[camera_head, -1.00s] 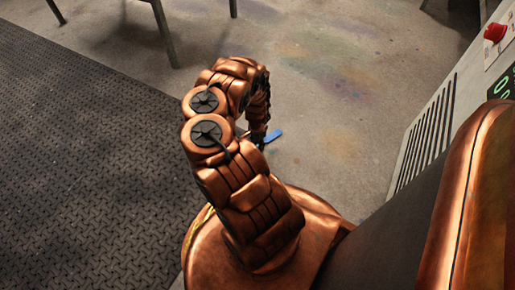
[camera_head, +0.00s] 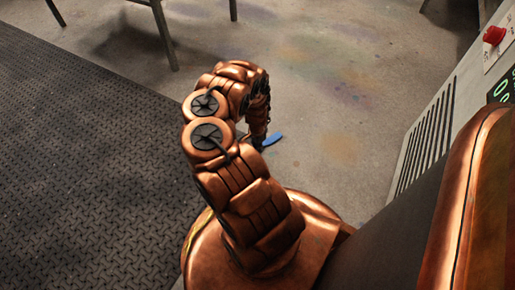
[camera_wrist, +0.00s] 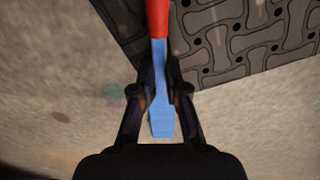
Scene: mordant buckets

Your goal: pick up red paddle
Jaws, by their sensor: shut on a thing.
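The paddle shows in the wrist view as a red length (camera_wrist: 157,18) running out of the top edge and a flat blue end (camera_wrist: 162,115) that widens toward my palm. My gripper (camera_wrist: 159,80) is shut on the blue part, one dark finger on each side, near where it meets the red. In the head view only the blue end (camera_head: 272,139) sticks out to the right of my gripper (camera_head: 258,143). The red part is hidden there behind my arm. I cannot tell whether the paddle touches the floor.
A dark patterned metal floor plate (camera_head: 80,150) lies left, its edge near my arm. Stained concrete floor (camera_head: 340,120) is clear at centre. A slatted grey cabinet (camera_head: 430,130) with a red button (camera_head: 494,35) stands right. Metal legs (camera_head: 163,35) stand at the back left.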

